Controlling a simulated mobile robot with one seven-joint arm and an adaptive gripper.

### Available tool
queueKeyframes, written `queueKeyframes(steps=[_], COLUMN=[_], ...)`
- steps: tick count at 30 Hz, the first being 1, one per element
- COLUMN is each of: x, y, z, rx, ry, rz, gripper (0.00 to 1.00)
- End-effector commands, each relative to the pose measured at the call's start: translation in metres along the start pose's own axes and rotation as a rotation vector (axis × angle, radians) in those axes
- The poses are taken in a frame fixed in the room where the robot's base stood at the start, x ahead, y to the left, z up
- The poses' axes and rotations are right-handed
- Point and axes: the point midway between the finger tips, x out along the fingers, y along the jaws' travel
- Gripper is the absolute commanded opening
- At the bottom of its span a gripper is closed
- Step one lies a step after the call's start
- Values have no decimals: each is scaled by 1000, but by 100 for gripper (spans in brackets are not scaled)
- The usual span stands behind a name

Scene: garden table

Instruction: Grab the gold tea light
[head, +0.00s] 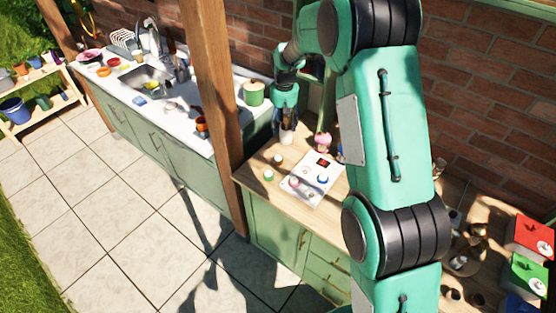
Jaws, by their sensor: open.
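My gripper (286,135) is at the end of the green arm, pointing down over the back left part of the wooden counter. It is open. A pale shape shows at its fingertips; I cannot tell what it is. Two small round tea-light-like pieces stand on the counter in front of the gripper. One is brownish and may be the gold tea light (278,160). The other is a green one (268,175), nearer the front edge. The gripper appears apart from both. They are too small to make out their metal colour surely.
A white board (309,190) with small red, blue and pink pieces lies right of them. A pink item (323,142) stands behind it. A wooden post (217,100) rises at the counter's left end. My arm hides the counter's middle. Red and green boxes (528,272) stand far right.

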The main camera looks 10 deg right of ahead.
Motion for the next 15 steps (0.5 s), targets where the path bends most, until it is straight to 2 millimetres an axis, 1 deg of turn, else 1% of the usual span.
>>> queueKeyframes(steps=[1, 3, 9, 12, 15], x=[14, 32, 77, 92, 102], y=[2, 4, 9, 10, 11], z=[-5, -12, -26, -30, -32], rx=[-12, -32, -78, -95, -104], ry=[-9, -19, -41, -47, -51], rz=[-7, -14, -32, -37, -40], gripper=[59, 59, 59, 59, 59])
